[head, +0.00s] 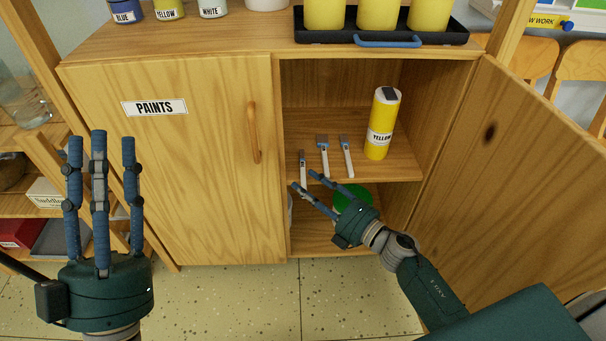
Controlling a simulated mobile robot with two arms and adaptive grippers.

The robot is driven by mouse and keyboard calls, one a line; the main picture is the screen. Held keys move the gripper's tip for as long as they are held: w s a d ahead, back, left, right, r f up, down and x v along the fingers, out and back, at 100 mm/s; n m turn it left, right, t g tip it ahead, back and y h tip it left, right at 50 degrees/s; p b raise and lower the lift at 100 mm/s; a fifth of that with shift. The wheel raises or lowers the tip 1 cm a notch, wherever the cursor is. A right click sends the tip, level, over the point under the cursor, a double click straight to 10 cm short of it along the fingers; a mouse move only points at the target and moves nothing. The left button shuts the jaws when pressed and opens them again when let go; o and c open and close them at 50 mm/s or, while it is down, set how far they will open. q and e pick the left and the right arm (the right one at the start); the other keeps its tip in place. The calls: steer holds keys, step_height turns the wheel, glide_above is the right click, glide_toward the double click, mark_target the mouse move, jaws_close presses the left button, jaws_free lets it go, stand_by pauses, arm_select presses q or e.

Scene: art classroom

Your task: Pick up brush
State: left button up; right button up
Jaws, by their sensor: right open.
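Several brushes with pale handles lie on the middle shelf inside the open right half of the wooden cabinet. The left brush (303,165) is nearest my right gripper, the middle brush (323,155) has a blue end, and the right brush (346,157) lies beside it. My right gripper (306,184) is open, its blue fingers at the front edge of the shelf just below the left brush. I cannot tell whether a finger touches that brush. My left gripper (100,150) points upward in front of the closed PAINTS door, with its fingers spread and empty.
A yellow bottle (380,125) stands right of the brushes. The open cabinet door (510,170) bounds the right side. A green round thing (351,196) sits on the lower shelf. A black tray (450,35) with yellow containers and paint jars (168,9) stand on top.

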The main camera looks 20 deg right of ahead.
steer(key=shift+w+a, duration=0.25)
steer(key=shift+w, duration=0.25)
jaws_close()
